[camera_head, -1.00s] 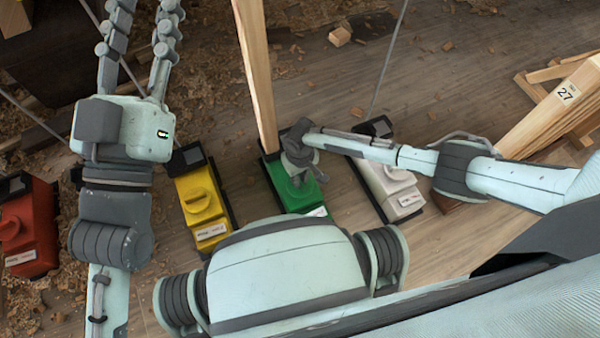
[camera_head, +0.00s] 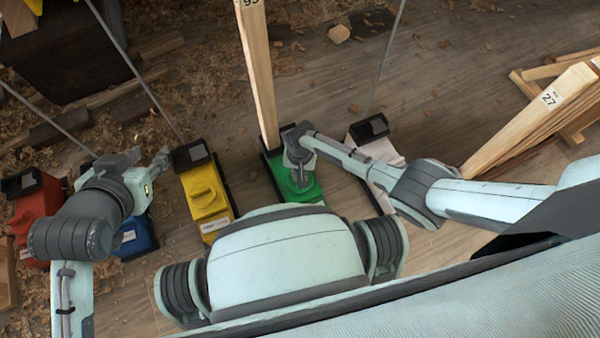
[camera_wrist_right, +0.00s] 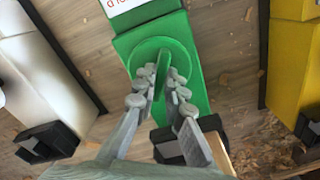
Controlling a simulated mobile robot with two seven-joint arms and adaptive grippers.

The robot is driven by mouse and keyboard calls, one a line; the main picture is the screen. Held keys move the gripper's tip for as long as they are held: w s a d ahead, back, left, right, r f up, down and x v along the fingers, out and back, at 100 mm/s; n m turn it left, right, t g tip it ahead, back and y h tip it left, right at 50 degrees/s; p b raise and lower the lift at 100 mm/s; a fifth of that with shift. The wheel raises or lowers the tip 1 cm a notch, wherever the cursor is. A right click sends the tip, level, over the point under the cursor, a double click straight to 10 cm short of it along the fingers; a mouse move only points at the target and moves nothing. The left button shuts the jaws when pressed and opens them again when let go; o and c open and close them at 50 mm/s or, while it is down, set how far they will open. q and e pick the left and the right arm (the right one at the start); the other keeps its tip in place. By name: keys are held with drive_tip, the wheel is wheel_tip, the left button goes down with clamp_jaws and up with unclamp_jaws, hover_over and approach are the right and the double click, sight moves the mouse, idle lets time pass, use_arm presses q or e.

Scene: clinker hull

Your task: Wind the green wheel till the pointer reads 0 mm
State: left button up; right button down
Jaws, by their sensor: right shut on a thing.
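The green wheel (camera_wrist_right: 148,58) is a round disc with a raised grip bar, on top of a green box (camera_head: 308,190). In the right wrist view my right gripper (camera_wrist_right: 161,82) has its fingers closed on either side of that bar. In the head view my right gripper (camera_head: 299,178) is over the green box and covers much of the wheel. My left gripper (camera_head: 135,163) is at the left, over the blue box, apart from the green wheel; its jaw opening is unclear. I cannot make out a pointer or millimetre scale.
A yellow box (camera_head: 205,197), a white box (camera_head: 378,152), a red box (camera_head: 36,210) and a partly hidden blue box (camera_head: 140,237) stand in the row. A wooden post (camera_head: 258,75) rises behind the green box. Stacked timber (camera_head: 535,115) lies right. Shavings litter the floor.

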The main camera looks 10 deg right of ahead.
idle(0.5)
drive_tip(key=c, duration=1.6)
unclamp_jaws()
wheel_tip(320, 180, up, 12)
